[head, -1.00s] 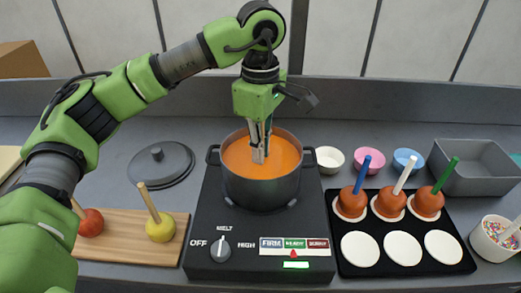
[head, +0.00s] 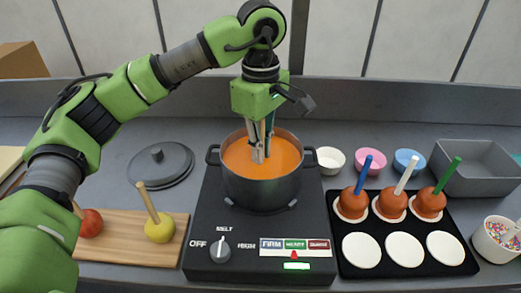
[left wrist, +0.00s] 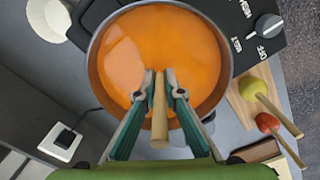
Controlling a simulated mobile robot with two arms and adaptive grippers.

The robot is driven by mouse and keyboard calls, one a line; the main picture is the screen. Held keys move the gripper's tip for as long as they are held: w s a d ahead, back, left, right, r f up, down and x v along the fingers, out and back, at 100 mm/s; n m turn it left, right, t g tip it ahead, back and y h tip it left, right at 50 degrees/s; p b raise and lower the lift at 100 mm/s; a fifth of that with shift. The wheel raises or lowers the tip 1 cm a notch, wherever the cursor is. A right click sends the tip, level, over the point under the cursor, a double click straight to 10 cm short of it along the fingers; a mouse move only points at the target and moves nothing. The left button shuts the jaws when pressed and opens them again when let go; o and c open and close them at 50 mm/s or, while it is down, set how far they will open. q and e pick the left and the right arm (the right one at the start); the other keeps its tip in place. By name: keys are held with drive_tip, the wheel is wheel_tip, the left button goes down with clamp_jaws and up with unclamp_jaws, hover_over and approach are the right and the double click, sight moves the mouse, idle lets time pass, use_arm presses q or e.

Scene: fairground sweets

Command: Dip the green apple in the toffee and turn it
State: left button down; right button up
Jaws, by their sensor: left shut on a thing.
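My left gripper (head: 259,152) points straight down over the pot (head: 262,195) of orange toffee (head: 285,155). In the left wrist view, its fingers (left wrist: 160,85) are shut on a wooden stick (left wrist: 159,125). The stick's lower end goes into the toffee (left wrist: 165,40). No green apple shows at its end; whatever is there is hidden under the toffee. The fingertips are at or just above the surface, inside the rim. My right gripper is not in view.
The pot stands on a black hob (head: 260,262), its pointer near the green middle zone. A wooden board (head: 125,250) holds a yellow apple (head: 160,228) and a red apple (head: 91,222) on sticks. Three coated apples (head: 388,203) and several empty white discs (head: 361,250) are on a black tray (head: 350,272).

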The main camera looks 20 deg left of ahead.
sight(261, 122)
use_arm(q)
drive_tip(key=n, duration=0.7)
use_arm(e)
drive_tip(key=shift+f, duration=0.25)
use_arm(q)
drive_tip(key=shift+r, duration=0.1)
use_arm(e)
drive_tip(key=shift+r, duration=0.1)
use_arm(q)
drive_tip(key=shift+r, duration=0.4)
drive_tip(key=shift+r+p, duration=0.55)
drive_tip(key=shift+p, duration=0.05)
drive_tip(key=shift+r+p, duration=0.35)
drive_tip(key=shift+r, duration=0.15)
drive_tip(key=shift+r+p, duration=0.55)
drive_tip(key=shift+r, duration=0.2)
drive_tip(key=shift+r+p, duration=0.85)
drive_tip(key=shift+r, duration=0.4)
drive_tip(key=shift+r+p, duration=0.5)
drive_tip(key=shift+r, duration=0.2)
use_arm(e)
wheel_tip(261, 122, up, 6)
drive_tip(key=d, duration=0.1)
